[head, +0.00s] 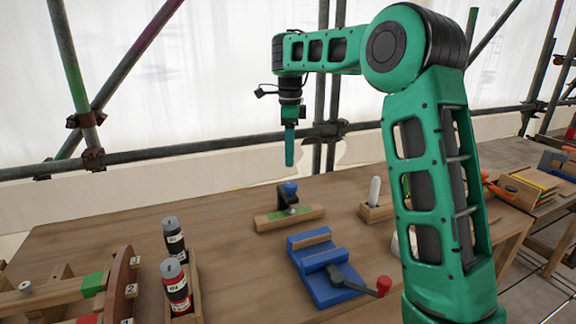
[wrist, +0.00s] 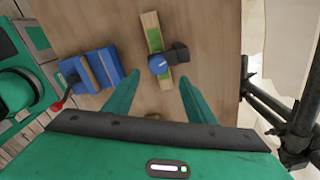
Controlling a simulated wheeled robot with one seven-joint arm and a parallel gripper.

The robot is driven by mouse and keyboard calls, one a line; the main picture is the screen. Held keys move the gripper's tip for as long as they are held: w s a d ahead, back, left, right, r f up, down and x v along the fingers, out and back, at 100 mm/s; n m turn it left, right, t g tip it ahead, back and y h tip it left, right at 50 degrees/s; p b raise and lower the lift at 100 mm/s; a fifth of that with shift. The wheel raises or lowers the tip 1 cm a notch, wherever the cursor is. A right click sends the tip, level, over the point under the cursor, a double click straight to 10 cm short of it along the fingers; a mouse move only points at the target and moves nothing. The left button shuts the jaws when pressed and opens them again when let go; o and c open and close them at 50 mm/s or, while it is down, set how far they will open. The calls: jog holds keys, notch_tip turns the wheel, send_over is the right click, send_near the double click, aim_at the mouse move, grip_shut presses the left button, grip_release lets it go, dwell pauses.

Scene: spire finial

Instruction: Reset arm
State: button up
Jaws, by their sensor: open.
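My green gripper (head: 289,148) hangs pointing down above the workbench, at the end of my raised arm. In the wrist view its two fingers (wrist: 158,95) are spread apart, with nothing between them. Below it on the bench is a wooden block with a green patch (head: 290,217), carrying a black bracket with a blue knob (head: 291,188). The block also shows in the wrist view (wrist: 152,32), beyond the fingertips and apart from them.
A blue vise (head: 318,270) with a red-knobbed handle stands front centre. Two labelled bottles (head: 174,285) sit in a wooden holder at left, beside a curved wooden frame (head: 122,280). A wooden holder with a white-handled item (head: 374,192) is right. Scaffold pipes (head: 200,150) run behind the bench.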

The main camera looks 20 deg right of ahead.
jog(key=shift+r, duration=0.3)
jog(key=s+d+f+n+h, duration=0.1)
jog(key=s+d+n, duration=0.4)
jog(key=s, duration=0.7)
jog(key=s+d+n, duration=0.4)
jog(key=s+d, duration=0.2)
jog(key=s, duration=0.6)
jog(key=s+f+n, duration=0.3)
jog(key=s+f, duration=0.2)
jog(key=s, duration=0.5)
jog(key=s+a+f+n+y, duration=0.1)
jog(key=s+f+n, duration=0.3)
jog(key=s, duration=0.6)
jog(key=shift+s+f, duration=0.35)
jog(key=shift+f, duration=0.2)
